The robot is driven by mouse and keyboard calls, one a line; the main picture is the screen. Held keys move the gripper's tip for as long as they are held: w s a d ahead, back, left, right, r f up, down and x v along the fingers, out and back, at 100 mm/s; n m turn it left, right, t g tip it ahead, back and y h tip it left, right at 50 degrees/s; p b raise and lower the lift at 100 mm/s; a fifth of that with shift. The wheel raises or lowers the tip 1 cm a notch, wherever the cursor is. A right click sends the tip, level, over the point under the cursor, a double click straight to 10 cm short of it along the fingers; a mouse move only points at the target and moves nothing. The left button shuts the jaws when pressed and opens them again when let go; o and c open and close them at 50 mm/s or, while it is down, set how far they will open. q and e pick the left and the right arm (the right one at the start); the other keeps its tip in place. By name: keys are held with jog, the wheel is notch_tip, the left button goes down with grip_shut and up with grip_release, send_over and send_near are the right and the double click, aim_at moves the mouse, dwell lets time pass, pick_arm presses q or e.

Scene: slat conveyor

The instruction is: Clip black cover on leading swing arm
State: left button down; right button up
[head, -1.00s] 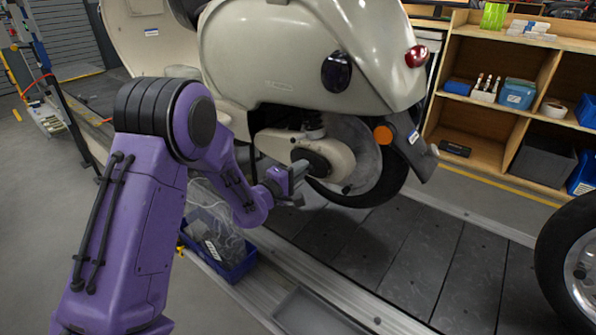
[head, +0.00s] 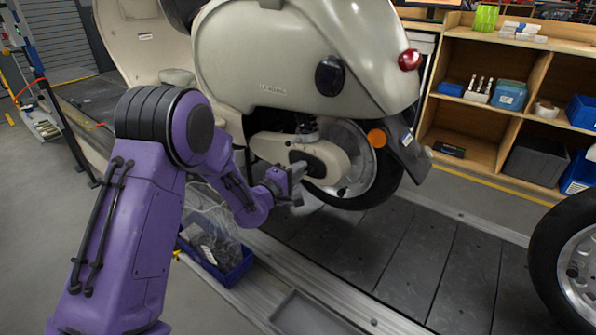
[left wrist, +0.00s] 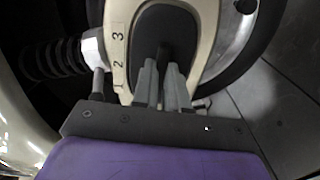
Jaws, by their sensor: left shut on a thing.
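The cream swing arm (head: 328,152) sits low on the scooter's rear, in front of the rear wheel. The black cover (head: 309,155) is a dark oval patch on its outer face. In the left wrist view, the cover (left wrist: 172,28) lies within the cream border of the swing arm (left wrist: 117,65), which bears the numbers 1, 2 and 3. My left gripper (left wrist: 163,72) is shut on the black cover's narrow raised part, with its fingers pointing at the swing arm. It also shows in the head view (head: 299,176). Whether the cover is fully seated cannot be told. My right gripper is out of view.
A blue bin (head: 232,268) with bagged parts stands below my left arm. The slat conveyor (head: 400,245) runs under the scooter (head: 275,55). Another wheel (head: 570,255) is at the right edge. A wooden shelf (head: 485,122) stands behind.

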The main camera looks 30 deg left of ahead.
pick_arm(q)
jog(key=shift+w, duration=0.1)
dwell(0.3)
jog(key=c, duration=1.1)
grip_release()
